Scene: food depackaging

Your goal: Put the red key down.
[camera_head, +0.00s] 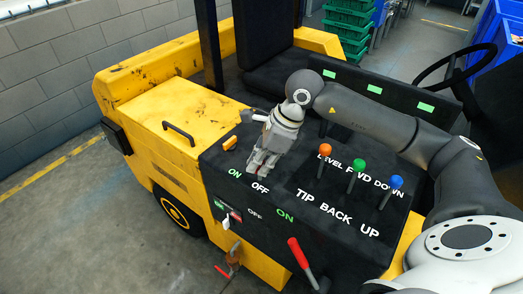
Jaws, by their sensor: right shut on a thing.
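My right gripper (263,162) reaches down to the left part of the black control panel (310,222), by the words ON and OFF. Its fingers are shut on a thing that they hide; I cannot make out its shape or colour. I cannot clearly identify the red key. A small red piece (222,270) shows low on the panel's front side, beside a brownish hanging part (235,257). A small orange-yellow piece (230,143) lies on the panel left of the gripper. My left gripper is not in view.
Levers with orange (325,150), green (358,165) and blue (396,182) knobs stand right of the gripper. A red-handled lever (298,252) rises at the panel's front. A yellow vehicle body (150,115) with a black handle (179,133) lies left. The panel's middle is fairly clear.

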